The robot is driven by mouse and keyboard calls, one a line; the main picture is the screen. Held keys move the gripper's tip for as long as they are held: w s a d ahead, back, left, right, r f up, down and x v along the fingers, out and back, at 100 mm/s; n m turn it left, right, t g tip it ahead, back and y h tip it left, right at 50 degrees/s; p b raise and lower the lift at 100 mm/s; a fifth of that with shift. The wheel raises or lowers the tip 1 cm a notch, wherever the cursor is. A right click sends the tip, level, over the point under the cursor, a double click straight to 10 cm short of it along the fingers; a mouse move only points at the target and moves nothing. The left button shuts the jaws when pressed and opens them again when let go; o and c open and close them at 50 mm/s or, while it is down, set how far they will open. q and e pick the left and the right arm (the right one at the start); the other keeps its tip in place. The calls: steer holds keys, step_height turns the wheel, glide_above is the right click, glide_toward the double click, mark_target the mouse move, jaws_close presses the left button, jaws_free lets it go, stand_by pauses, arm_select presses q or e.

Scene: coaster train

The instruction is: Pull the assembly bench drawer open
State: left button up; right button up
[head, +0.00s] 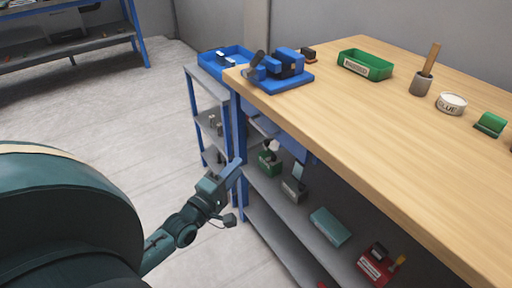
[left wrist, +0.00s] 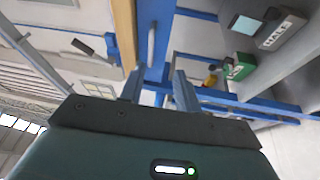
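The assembly bench (head: 370,130) has a pale wooden top and a blue frame. A blue panel, seemingly the drawer (head: 295,150), shows just under the top, partly hidden by the bench edge. I cannot tell from the head view how far it stands out. In the left wrist view a pale upright bar, likely the drawer handle (left wrist: 151,46), stands against a blue front beside the wooden edge. My left gripper (head: 236,165) is beside the bench's left end, below the top. Its fingers (left wrist: 160,80) are apart and empty, with the bar ahead of them, not touching. My right gripper is out of view.
A blue vise (head: 280,70), a green bin (head: 365,65), a brush pot (head: 421,86) and a glue tub (head: 452,103) stand on the bench. Lower shelves hold several boxes, including a teal one (head: 330,226). A narrow rack (head: 206,120) adjoins the bench. Floor on the left is clear.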

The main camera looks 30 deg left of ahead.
arm_select(q)
steer(key=w+a+r+n+b, duration=0.1)
steer(key=w+a+r+n, duration=0.1)
steer(key=w, duration=1.1)
steer(key=shift+w+r+t+y, duration=0.3)
steer(key=shift+w+r+t, duration=0.1)
steer(key=shift+r, duration=0.1)
steer(key=shift+a, duration=0.1)
steer(key=shift+c, duration=0.2)
jaws_close()
